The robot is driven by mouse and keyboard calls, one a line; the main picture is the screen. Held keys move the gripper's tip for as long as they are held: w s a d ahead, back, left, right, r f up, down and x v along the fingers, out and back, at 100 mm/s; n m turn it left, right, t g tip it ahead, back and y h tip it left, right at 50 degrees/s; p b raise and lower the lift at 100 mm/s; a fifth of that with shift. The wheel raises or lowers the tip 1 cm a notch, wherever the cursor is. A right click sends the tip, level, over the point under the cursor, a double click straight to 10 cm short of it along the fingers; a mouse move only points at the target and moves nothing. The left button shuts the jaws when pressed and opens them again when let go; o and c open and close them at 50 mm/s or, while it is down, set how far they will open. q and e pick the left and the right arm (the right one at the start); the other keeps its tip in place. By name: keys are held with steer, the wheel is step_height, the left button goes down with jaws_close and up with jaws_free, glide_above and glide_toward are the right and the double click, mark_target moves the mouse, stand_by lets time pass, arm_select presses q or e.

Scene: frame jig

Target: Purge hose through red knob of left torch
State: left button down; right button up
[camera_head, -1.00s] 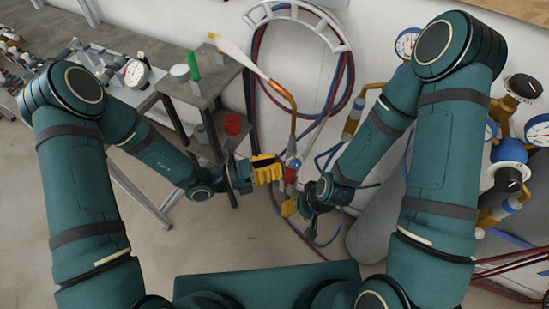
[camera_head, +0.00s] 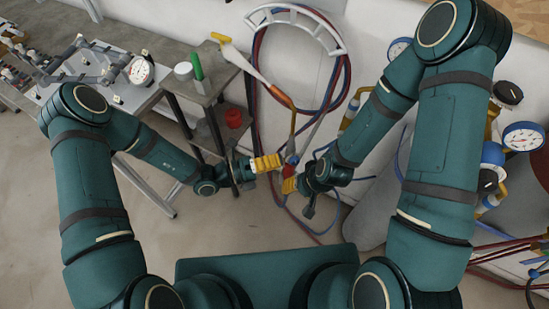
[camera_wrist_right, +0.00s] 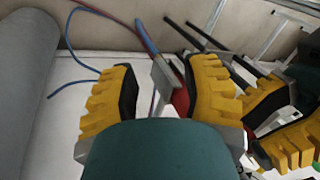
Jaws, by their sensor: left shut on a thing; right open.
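The torch (camera_head: 292,125) has a copper-coloured bent tube and hangs in front of the wall, its body low between my grippers. My left gripper (camera_head: 277,162) is shut on the torch body from the left; its grip is partly hidden. My right gripper (camera_head: 287,184) is just below and to the right, open. In the right wrist view, the red knob (camera_wrist_right: 181,98) lies between the spread yellow fingers of my right gripper (camera_wrist_right: 160,92), nearer the right finger. The left gripper's yellow fingers (camera_wrist_right: 288,142) are close behind on the right.
Red and blue hoses (camera_head: 347,85) loop on a white wall rack (camera_head: 300,14). A small grey shelf table (camera_head: 212,88) holds a green item and stands left of the torch. Gauges (camera_head: 522,136) and a grey cylinder (camera_head: 372,215) are at the right.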

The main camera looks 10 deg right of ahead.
stand_by(0.6)
arm_select(q)
steer(key=c, duration=0.7)
jaws_free()
steer(key=shift+c, duration=0.2)
steer(key=s+a, duration=0.2)
steer(key=a, duration=0.9)
steer(key=shift+s+a, duration=0.2)
steer(key=shift+a, duration=0.2)
